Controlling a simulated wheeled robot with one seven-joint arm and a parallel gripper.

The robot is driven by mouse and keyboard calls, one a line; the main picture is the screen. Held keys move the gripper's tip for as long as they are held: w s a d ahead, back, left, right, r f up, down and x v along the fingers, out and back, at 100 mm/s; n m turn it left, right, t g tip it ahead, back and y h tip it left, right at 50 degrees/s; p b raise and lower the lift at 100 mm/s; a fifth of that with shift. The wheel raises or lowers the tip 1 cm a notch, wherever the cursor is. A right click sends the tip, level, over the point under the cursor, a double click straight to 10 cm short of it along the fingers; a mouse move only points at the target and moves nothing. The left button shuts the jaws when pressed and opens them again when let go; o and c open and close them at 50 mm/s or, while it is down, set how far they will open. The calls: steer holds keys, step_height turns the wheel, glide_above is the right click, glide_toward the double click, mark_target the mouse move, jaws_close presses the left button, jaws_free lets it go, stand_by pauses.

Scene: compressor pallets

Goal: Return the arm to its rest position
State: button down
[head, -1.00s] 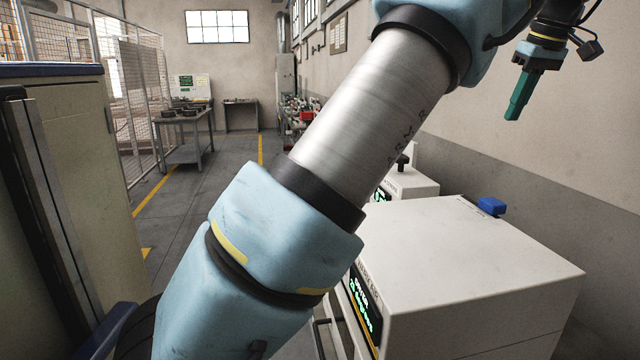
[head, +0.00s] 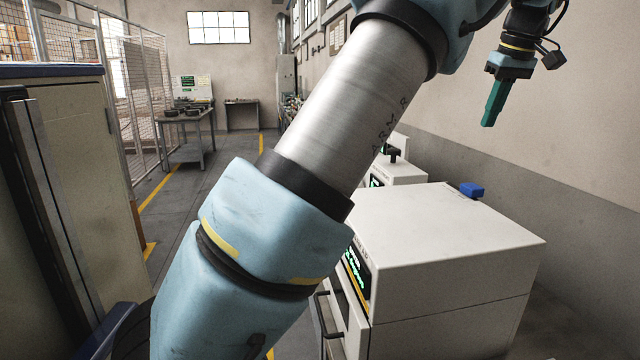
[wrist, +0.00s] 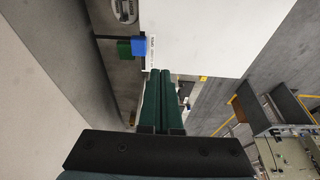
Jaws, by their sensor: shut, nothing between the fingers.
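My gripper (head: 490,122) hangs at the upper right of the head view, its green fingers pointing down. It is above and apart from the white cabinet-like machine (head: 450,240). In the wrist view the two green fingers (wrist: 163,80) lie side by side, shut, with nothing between them. My blue and silver arm crosses the middle of the head view and hides part of the room behind it.
A blue block (head: 472,189) sits at the white machine's back edge. A second white machine (head: 398,171) stands behind it. A tall cabinet (head: 75,180) is close on the left. A table (head: 188,135) stands by the mesh fence. The floor aisle between is clear.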

steer(key=shift+m+g+h, duration=0.4)
steer(key=shift+m+g, duration=0.2)
steer(key=w+a+f, duration=0.1)
steer(key=a+f, duration=0.3)
steer(key=a, duration=0.4)
steer(key=w+a+f, duration=0.1)
steer(key=a+f, duration=0.4)
steer(key=a, duration=0.4)
steer(key=w+a+f, duration=0.2)
steer(key=a+f, duration=0.2)
steer(key=a, duration=0.4)
steer(key=shift+a+f, duration=0.2)
steer(key=shift+a, duration=0.05)
steer(key=s+a+f+m, duration=0.1)
steer(key=s+a+f, duration=0.5)
steer(key=s+a, duration=0.2)
steer(key=s+a+f+m, duration=0.1)
steer(key=s+a+f, duration=0.5)
steer(key=s+a, duration=0.3)
step_height(320, 180, down, 10)
steer(key=s+b, duration=0.1)
steer(key=b, duration=0.9)
steer(key=shift+d+f+g, duration=0.15)
steer(key=shift+d+g, duration=0.15)
steer(key=shift+g, duration=0.1)
